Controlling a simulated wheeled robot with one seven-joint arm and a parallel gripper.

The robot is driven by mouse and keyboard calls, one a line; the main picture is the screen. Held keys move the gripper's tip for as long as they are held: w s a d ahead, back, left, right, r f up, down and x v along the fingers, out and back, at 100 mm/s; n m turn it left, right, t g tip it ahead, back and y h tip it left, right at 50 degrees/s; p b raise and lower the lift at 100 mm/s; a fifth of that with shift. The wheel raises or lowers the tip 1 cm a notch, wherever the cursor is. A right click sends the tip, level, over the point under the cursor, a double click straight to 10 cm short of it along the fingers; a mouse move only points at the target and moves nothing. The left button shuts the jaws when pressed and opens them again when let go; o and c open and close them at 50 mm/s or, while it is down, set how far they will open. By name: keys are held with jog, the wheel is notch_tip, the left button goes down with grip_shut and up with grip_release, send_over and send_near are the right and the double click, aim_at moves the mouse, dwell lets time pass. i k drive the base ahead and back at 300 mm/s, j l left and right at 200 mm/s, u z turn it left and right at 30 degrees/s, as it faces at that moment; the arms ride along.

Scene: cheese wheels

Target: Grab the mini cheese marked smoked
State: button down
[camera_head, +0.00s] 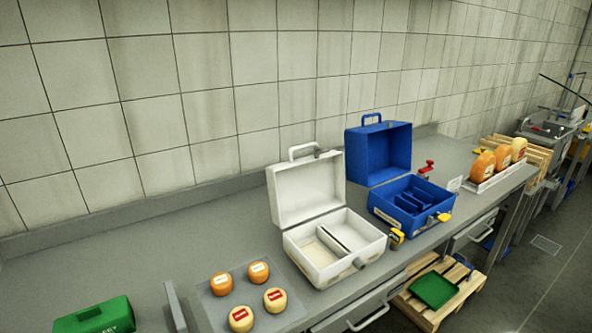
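Several mini cheeses stand on a grey board (244,291) at the front of the counter. Two are orange with pale labels: one at the back left (221,283) and one at the back right (259,272). Two are yellow with red labels: one at the front left (241,319) and one at the front right (275,300). The label words are too small to read, so I cannot tell which is marked smoked. My gripper is not in view.
An open white case (378,242) stands right of the board, with an open blue case (379,150) beyond it. A green box (95,316) and an upright grey piece (175,306) are left. Larger cheeses (482,165) stand far right. The counter's left back is clear.

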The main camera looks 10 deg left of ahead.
aim_at(221, 283)
jog(key=u, duration=1.25)
jog(key=i+u, duration=0.15)
jog(key=u, duration=0.25)
jog(key=i+l+u, duration=0.1)
jog(key=u, duration=0.25)
jog(key=i+l+u, duration=0.15)
jog(key=u, duration=0.25)
jog(key=i, duration=0.05)
